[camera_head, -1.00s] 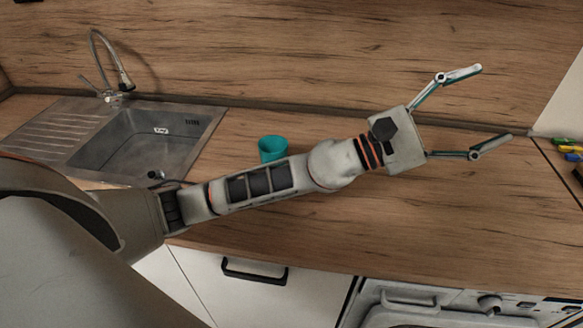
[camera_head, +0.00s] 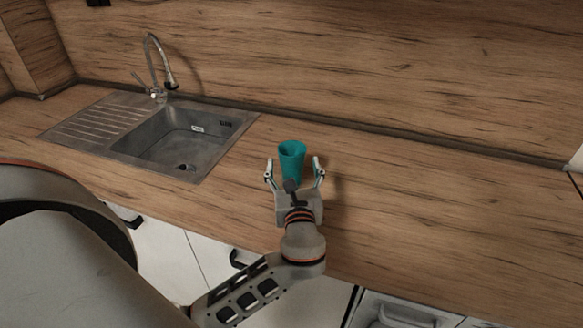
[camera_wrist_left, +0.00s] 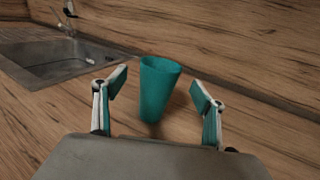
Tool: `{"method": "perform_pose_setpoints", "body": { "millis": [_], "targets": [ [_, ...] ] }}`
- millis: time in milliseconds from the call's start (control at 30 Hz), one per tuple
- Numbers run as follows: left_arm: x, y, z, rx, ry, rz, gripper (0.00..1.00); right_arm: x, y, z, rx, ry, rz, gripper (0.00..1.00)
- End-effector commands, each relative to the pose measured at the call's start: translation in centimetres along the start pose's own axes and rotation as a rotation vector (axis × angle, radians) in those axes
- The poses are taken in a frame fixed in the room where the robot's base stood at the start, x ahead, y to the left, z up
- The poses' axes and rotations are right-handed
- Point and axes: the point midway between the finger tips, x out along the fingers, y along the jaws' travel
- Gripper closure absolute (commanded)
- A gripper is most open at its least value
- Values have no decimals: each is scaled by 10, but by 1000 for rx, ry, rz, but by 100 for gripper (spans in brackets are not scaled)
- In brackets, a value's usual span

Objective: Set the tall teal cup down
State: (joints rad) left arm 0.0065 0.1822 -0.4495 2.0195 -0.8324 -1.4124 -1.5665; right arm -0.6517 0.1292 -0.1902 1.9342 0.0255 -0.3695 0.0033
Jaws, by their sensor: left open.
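The tall teal cup (camera_head: 291,160) stands upright on the wooden counter, right of the sink, in the head view. In the left wrist view the cup (camera_wrist_left: 157,88) shows ahead, framed by the two fingers and slightly left of the middle between them. My left gripper (camera_head: 294,172) is open, with its fingers on either side of the cup's lower part. Gaps show between the cup and both fingers in the wrist view, so they appear not to touch it. The cup's base is partly hidden by the gripper in the head view. My right gripper is not in view.
A steel sink (camera_head: 120,148) with a drainboard and a tall faucet (camera_head: 156,70) is at the left. The wooden splashback (camera_head: 380,75) runs behind the cup. The counter to the right (camera_head: 450,210) is clear. White cabinet fronts with dark handles are below.

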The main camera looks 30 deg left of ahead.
Motion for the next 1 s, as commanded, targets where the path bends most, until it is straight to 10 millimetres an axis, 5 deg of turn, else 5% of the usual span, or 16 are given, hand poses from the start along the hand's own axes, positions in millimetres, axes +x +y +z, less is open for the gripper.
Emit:
{"method": "perform_pose_setpoints", "body": {
  "millis": [433,767,900,1000],
  "targets": [
    [55,0,-1,1,-3,-2,29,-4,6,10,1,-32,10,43],
    [62,0,-2,1,-2,-2,29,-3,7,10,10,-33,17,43],
    [61,0,-2,1,-2,-2,66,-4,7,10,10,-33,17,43],
    [61,0,-2,1,-2,-2,69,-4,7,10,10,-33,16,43]
  ]
}}
